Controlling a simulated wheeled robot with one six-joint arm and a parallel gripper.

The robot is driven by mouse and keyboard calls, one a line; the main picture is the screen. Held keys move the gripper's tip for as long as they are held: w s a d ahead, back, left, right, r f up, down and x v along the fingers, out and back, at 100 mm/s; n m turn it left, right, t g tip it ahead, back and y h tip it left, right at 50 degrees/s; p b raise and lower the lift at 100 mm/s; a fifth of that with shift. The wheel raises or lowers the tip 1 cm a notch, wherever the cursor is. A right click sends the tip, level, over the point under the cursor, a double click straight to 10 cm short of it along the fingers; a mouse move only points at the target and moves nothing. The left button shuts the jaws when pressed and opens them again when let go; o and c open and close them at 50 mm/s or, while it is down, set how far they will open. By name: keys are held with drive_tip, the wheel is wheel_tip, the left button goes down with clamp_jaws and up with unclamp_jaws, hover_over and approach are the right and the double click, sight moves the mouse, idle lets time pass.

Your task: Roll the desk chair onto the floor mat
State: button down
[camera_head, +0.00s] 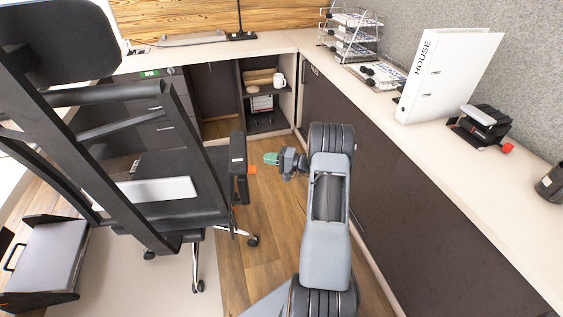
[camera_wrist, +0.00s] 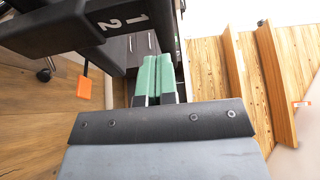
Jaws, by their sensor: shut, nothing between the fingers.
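The black desk chair (camera_head: 150,215) stands at the left in the head view, its tall back toward the camera. The pale floor mat (camera_head: 130,285) lies under and in front of it. One caster looks to be on the wood right of the mat edge; others look to be over the mat. My gripper (camera_head: 270,158), with green fingertips, is shut and empty just right of the chair's armrest (camera_head: 238,155).
An L-shaped desk (camera_head: 215,48) with dark cabinets closes off the back and right. On it stand a white binder (camera_head: 450,75) and wire trays (camera_head: 352,35). A dark case-like object (camera_head: 45,260) sits at lower left. A strip of wood floor (camera_head: 262,270) is free between chair and cabinets.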

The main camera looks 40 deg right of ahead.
drive_tip(key=shift+w+a, duration=0.25)
drive_tip(key=shift+a, duration=0.6)
drive_tip(key=shift+w+a, duration=0.2)
drive_tip(key=shift+a, duration=0.7)
drive_tip(key=shift+w+a, duration=0.25)
drive_tip(key=shift+a, duration=0.6)
drive_tip(key=shift+b, duration=0.3)
